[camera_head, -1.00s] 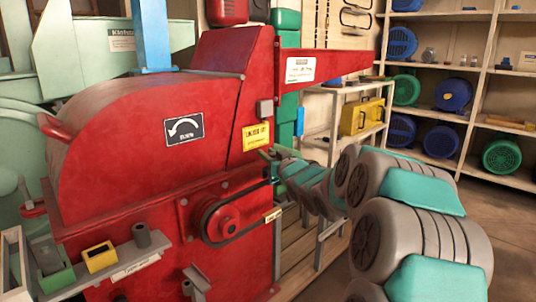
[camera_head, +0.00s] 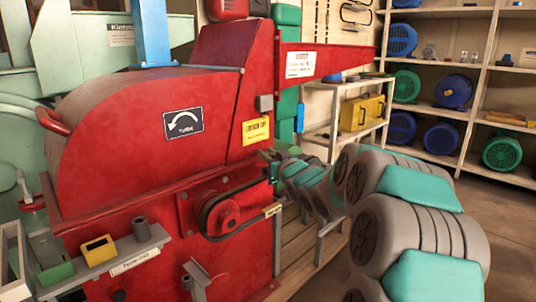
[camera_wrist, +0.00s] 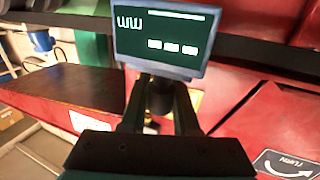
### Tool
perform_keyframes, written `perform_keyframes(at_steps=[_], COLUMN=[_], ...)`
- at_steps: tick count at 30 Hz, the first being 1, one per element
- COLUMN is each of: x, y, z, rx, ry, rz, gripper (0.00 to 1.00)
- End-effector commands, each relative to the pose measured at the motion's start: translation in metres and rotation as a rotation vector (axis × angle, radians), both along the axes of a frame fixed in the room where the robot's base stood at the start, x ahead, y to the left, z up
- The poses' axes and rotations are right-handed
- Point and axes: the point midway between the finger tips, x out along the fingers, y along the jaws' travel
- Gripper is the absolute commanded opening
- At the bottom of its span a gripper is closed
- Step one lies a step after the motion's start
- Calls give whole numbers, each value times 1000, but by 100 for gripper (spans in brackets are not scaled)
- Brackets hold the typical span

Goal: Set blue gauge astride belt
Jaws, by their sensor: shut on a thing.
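My gripper (camera_head: 270,158) is at the right side of the red mill, just above the black belt (camera_head: 207,218) in the head view. In the wrist view, my gripper (camera_wrist: 158,92) is shut on a blue-rimmed gauge (camera_wrist: 160,40). The gauge has a dark green face with pale marks and stands out beyond the fingertips. A dark round part shows between the fingers. The belt runs around a red pulley (camera_head: 229,212) low on the mill. In the head view the held gauge is too small or hidden to tell.
The red mill (camera_head: 140,130) fills the left, with a chute (camera_head: 335,60) reaching right above my arm. A grey ledge (camera_head: 130,255) holds a yellow box (camera_head: 98,250) and a green box (camera_head: 55,273). A bench with a yellow case (camera_head: 362,112) stands behind.

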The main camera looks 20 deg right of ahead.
Motion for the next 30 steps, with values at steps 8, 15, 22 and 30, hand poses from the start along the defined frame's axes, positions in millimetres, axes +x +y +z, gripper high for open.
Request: perform_keyframes(at_steps=[8,15,22,30], x=[0,0,0,0], y=[0,0,0,0], z=[-5,-10,-13,-13], rx=[0,0,0,0], ry=[-1,0,0,0], rz=[0,0,0,0], gripper=[0,0,31,62])
